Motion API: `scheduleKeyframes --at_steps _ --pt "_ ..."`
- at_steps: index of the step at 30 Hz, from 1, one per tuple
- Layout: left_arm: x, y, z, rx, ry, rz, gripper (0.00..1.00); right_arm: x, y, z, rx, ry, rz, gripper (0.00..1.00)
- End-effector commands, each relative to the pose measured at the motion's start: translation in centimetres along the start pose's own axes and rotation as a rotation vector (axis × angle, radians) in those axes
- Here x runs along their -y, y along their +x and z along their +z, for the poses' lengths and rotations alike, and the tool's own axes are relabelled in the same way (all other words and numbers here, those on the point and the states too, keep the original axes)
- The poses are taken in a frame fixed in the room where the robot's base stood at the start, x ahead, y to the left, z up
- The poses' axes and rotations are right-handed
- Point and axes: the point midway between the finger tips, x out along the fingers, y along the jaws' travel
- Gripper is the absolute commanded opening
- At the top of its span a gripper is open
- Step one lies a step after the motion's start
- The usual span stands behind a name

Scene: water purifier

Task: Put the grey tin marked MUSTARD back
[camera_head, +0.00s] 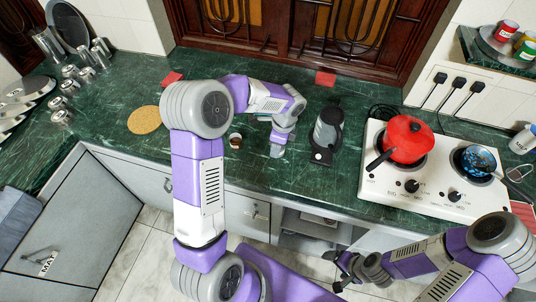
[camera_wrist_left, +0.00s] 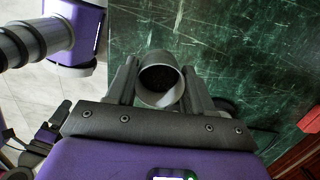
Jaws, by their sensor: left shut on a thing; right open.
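My left gripper (camera_head: 281,140) is over the green counter, left of the dark kettle-like appliance. It is shut on a grey tin (camera_head: 277,151), whose lower part shows below the fingers. In the left wrist view the tin (camera_wrist_left: 160,85) is between the two fingers (camera_wrist_left: 160,88), its round opening with a dark inside facing the camera. No MUSTARD marking is readable. I cannot tell whether the tin touches the counter. My right gripper (camera_head: 346,270) is open and empty, low in front of the counter.
A small cup-like container (camera_head: 235,141) stands left of the tin. The dark appliance (camera_head: 327,132) and a white stove (camera_head: 432,185) with a red pot (camera_head: 406,140) are to the right. Coloured tins (camera_head: 507,31) stand on a tray on the upper right shelf. A cork mat (camera_head: 144,120) lies left.

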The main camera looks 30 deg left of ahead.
Motion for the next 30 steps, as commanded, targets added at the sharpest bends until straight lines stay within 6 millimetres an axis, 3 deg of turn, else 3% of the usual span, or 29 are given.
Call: scheduleKeyframes --at_steps 6,12,18,25,30 --pt "2.1 -0.5 2.4 0.0 0.403 -0.051 0.23 -0.2 0.4 0.0 0.0 0.0 0.0 0.88" --pt "3.3 -0.8 3.9 0.0 0.667 -0.081 0.23 -0.2 0.6 0.0 0.0 0.0 0.0 0.88" --pt "3.8 -0.5 4.4 -0.001 0.776 -0.093 0.23 -0.3 0.8 -0.1 0.0 0.0 0.0 0.88" --pt "3.7 3.7 3.9 -0.001 0.787 -0.091 0.23 -0.6 1.7 -0.1 0.0 0.0 0.0 0.88" --pt "3.8 5.3 3.7 0.0 0.785 -0.094 0.23 -0.7 2.0 -0.1 0.0 0.0 0.0 0.88"
